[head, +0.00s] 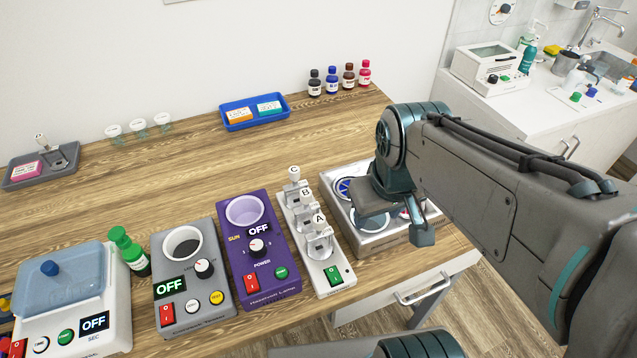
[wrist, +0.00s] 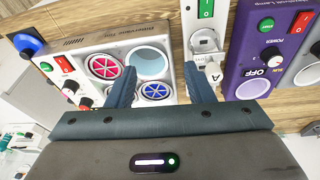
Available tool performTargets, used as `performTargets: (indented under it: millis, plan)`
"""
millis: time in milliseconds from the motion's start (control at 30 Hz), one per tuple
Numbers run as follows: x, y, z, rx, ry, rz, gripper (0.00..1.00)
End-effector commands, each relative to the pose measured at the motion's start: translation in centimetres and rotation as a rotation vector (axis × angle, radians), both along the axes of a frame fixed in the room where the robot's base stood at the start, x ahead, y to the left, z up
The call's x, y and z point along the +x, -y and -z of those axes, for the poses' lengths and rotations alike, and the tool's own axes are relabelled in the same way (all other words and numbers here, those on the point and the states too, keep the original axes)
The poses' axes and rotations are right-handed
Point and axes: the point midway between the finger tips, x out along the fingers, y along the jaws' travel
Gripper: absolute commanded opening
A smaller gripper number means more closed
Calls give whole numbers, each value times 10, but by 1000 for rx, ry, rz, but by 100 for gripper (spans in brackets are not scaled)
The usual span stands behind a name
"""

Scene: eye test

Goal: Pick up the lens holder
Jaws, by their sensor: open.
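No part is labelled as the lens holder, and I cannot tell for sure which one it is. Small silver pieces stand in a row on a white lettered stand (head: 333,278), marked A, B and C. A similar silver piece (head: 41,142) stands in the grey tray at the far left. My gripper (head: 400,222) is above the silver device (head: 376,240) to the right of the stand. In the wrist view, my gripper (wrist: 161,84) has its fingers apart, with nothing held between them. The device's round blue-patterned well (wrist: 154,91) shows between the fingers. The stand (wrist: 205,42) shows beside the right finger.
A purple lamp device (head: 271,262), a grey device (head: 193,290) and a white device with a blue lid (head: 115,318) line the front. A green bottle (head: 133,256) stands among them. Behind are a blue tray (head: 283,120) and several small bottles. The middle of the table is bare.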

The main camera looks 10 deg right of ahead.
Motion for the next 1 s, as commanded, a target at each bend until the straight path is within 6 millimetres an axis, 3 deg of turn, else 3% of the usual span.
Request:
performTargets:
  millis: [333, 700, 833, 1000]
  plan:
    - [52, -38, -33, -160, -90, -859, 48]
    - [99, -91, -51, -243, -141, -1774, 48]
    - [107, -103, -53, -250, -142, -1966, 48]
    - [112, -109, -50, -251, -142, -2078, 48]
